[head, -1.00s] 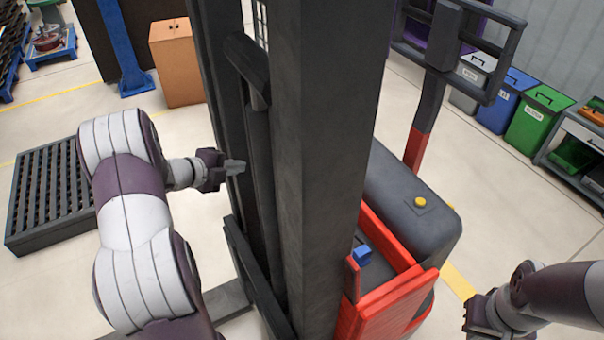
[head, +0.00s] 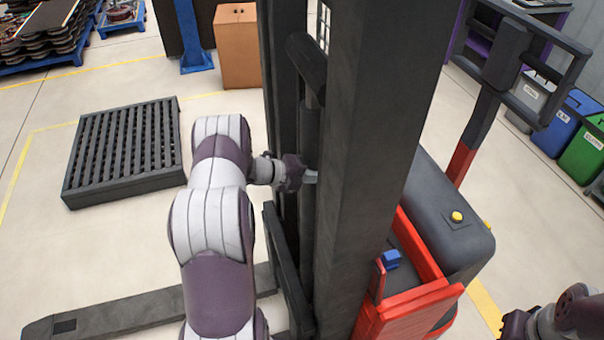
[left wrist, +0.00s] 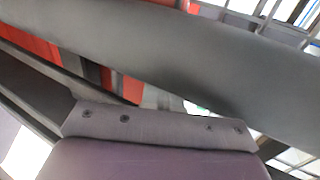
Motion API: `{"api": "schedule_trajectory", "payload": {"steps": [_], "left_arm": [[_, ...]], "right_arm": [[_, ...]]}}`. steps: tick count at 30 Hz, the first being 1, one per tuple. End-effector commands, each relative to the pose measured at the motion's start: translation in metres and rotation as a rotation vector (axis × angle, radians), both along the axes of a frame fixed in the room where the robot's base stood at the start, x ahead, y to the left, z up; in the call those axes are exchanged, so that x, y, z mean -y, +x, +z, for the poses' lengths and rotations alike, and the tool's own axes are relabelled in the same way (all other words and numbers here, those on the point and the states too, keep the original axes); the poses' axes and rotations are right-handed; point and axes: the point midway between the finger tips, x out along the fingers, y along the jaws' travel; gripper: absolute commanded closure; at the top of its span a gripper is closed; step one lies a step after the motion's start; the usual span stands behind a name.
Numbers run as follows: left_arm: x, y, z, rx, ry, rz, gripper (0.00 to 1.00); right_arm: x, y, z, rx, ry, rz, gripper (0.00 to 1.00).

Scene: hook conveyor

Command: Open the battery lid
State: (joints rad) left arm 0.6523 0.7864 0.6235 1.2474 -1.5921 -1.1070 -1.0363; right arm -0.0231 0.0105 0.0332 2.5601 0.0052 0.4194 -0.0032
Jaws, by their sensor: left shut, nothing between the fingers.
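A red and dark grey pallet stacker stands ahead in the head view. Its dark grey rounded cover (head: 435,205), with a yellow button (head: 457,217) on top, lies behind the red body (head: 415,305); I take this cover to be the battery lid, and it looks closed. My left gripper (head: 311,177) is shut and empty at the tall mast (head: 362,150), which stands between it and the cover. Whether it touches the mast I cannot tell. My right gripper (head: 508,324) is partly in view at the lower right, apart from the stacker; its fingers are not clear.
A dark beam (left wrist: 190,60) crosses close in front of the left wrist camera. A fork (head: 130,310) extends left along the floor. A dark slatted pallet (head: 125,150) lies at left, with clear floor around it. A handle frame (head: 490,110) rises behind the cover.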

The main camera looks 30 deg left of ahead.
Motion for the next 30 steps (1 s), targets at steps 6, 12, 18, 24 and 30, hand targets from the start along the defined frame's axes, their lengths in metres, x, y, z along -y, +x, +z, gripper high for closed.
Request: {"api": "schedule_trajectory", "payload": {"steps": [6, 12, 18, 24, 30], "left_arm": [[0.003, 0.004, 0.001, 0.001, 0.0, 0.001, 1.0], [0.003, 0.004, 0.001, -0.001, 0.002, 0.001, 1.0], [0.025, 0.028, 0.015, -0.101, 0.091, -0.008, 1.0], [0.047, 0.055, 0.01, -0.171, 0.149, -0.001, 1.0], [0.052, 0.061, 0.013, -0.171, 0.146, 0.001, 1.0]], "right_arm": [[0.0, 0.0, 0.002, 0.0, 0.0, 0.0, 1.0], [0.0, 0.0, 0.002, 0.0, 0.0, 0.0, 1.0], [0.0, 0.0, 0.015, 0.0, 0.0, 0.0, 1.0], [0.0, 0.0, 0.01, 0.0, 0.0, 0.0, 1.0], [0.0, 0.0, 0.009, -0.001, 0.0, 0.0, 1.0]]}}
